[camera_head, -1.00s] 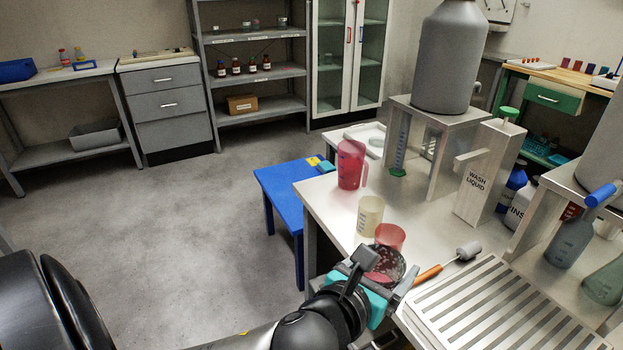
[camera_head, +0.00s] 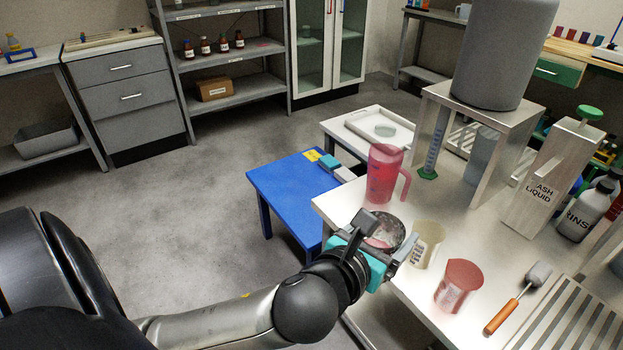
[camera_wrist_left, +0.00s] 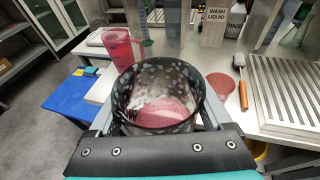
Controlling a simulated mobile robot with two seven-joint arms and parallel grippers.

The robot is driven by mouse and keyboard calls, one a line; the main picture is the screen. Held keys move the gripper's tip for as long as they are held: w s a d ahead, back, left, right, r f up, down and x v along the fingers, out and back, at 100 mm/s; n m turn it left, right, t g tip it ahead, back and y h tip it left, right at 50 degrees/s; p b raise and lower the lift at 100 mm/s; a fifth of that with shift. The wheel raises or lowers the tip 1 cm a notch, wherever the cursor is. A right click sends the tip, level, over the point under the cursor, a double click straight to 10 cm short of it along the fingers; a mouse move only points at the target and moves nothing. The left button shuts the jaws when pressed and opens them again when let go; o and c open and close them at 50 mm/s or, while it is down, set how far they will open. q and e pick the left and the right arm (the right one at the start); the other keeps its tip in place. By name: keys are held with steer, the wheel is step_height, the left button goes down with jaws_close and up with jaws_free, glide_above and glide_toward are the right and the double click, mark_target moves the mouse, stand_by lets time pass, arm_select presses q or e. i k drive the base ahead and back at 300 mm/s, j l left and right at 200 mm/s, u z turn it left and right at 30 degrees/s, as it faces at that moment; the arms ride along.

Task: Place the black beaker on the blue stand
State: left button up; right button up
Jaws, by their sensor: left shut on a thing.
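The black beaker (camera_head: 384,231) is a dark, see-through cup with pale specks, held upright in my left gripper (camera_head: 383,243). The gripper is shut on it, one finger on each side. In the left wrist view the beaker (camera_wrist_left: 155,95) fills the middle, open end up, between the fingers of the left gripper (camera_wrist_left: 157,118). The blue stand (camera_head: 291,186) is a low blue table to the left of the white worktable, beyond the gripper. It also shows at the left of the wrist view (camera_wrist_left: 68,102). The beaker is apart from the stand. My right gripper is out of view.
On the worktable (camera_head: 345,205), a red jug (camera_head: 383,172) stands just behind the held beaker. A cream beaker (camera_head: 427,243) and a red beaker (camera_head: 459,286) stand to its right. A small teal-and-grey item (camera_head: 336,167) lies on the stand's back right corner; its front is clear.

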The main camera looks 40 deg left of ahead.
mark_target(299, 189)
steer(key=i+j+z, duration=0.1)
steer(key=j, duration=0.55)
steer(key=i+j+z, duration=0.15)
steer(key=j, duration=0.55)
steer(key=i+j+z, duration=0.1)
steer(key=j, duration=0.6)
steer(key=i+j+z, duration=0.1)
steer(key=j, duration=0.6)
steer(key=i+j, duration=0.1)
steer(key=j, duration=0.5)
steer(key=i+j, duration=0.15)
steer(key=j, duration=0.15)
steer(key=z, duration=0.05)
